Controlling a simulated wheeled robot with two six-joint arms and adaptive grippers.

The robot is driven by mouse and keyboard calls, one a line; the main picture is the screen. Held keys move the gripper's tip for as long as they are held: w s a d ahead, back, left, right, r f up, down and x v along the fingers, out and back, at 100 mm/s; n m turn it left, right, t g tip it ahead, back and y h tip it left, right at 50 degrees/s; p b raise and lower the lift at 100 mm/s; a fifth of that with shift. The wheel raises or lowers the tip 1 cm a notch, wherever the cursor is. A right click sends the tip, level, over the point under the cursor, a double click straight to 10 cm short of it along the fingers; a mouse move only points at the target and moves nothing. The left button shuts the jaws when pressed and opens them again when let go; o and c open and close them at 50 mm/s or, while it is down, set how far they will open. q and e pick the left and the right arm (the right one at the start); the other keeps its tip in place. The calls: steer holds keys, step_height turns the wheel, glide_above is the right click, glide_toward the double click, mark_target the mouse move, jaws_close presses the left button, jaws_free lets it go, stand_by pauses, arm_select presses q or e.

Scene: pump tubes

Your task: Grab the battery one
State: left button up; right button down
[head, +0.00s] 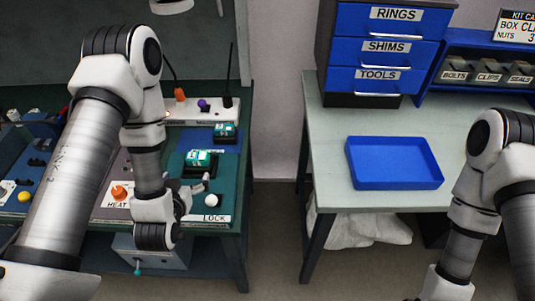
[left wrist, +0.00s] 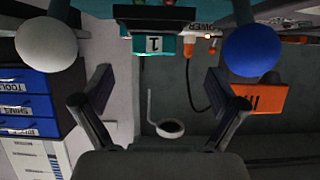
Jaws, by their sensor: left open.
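A teal battery (head: 200,158) with a white label sits in a dark holder on the green bench panel. A second teal battery (head: 225,130) sits behind it. In the left wrist view, a teal block marked 1 (left wrist: 156,44) is at the top centre, partly covered by a dark bar. My left gripper (head: 207,182) is close by the front battery in the head view, partly hidden by its own wrist. In the left wrist view, its fingers (left wrist: 158,90) are wide apart with nothing gripped between them. My right arm is at the lower right; its fingers are out of frame.
A white knob (head: 211,200) stands by the LOCK label, close to my left gripper. An orange HEAT knob (head: 119,192) is to the left. A blue tray (head: 392,185) lies empty on the right table, beyond a gap between the benches. Drawers (head: 386,47) stand behind it.

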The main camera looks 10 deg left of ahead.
mark_target(196, 158)
arm_select(q)
steer(key=w, duration=0.1)
steer(key=w+b, duration=0.1)
steer(key=w, duration=0.2)
steer(key=shift+d+f+b, duration=0.1)
steer(key=shift+f+b, duration=0.2)
steer(key=shift+f, duration=0.05)
steer(key=shift+r+t, duration=0.15)
steer(key=shift+t, duration=0.15)
steer(key=shift+w+a+r+p, duration=0.2)
steer(key=shift+w+a+p, duration=0.25)
steer(key=shift+w+p, duration=0.3)
steer(key=x, duration=0.4)
steer(key=shift+s+d+f, duration=0.15)
steer(key=shift+d+f, duration=0.05)
steer(key=shift+f, duration=0.1)
steer(key=shift+s, duration=0.15)
steer(key=shift+s+r, duration=0.15)
steer(key=shift+c, duration=1.3)
steer(key=c, duration=1.3)
arm_select(e)
steer(key=shift+d+r, duration=0.2)
steer(key=shift+d, duration=0.05)
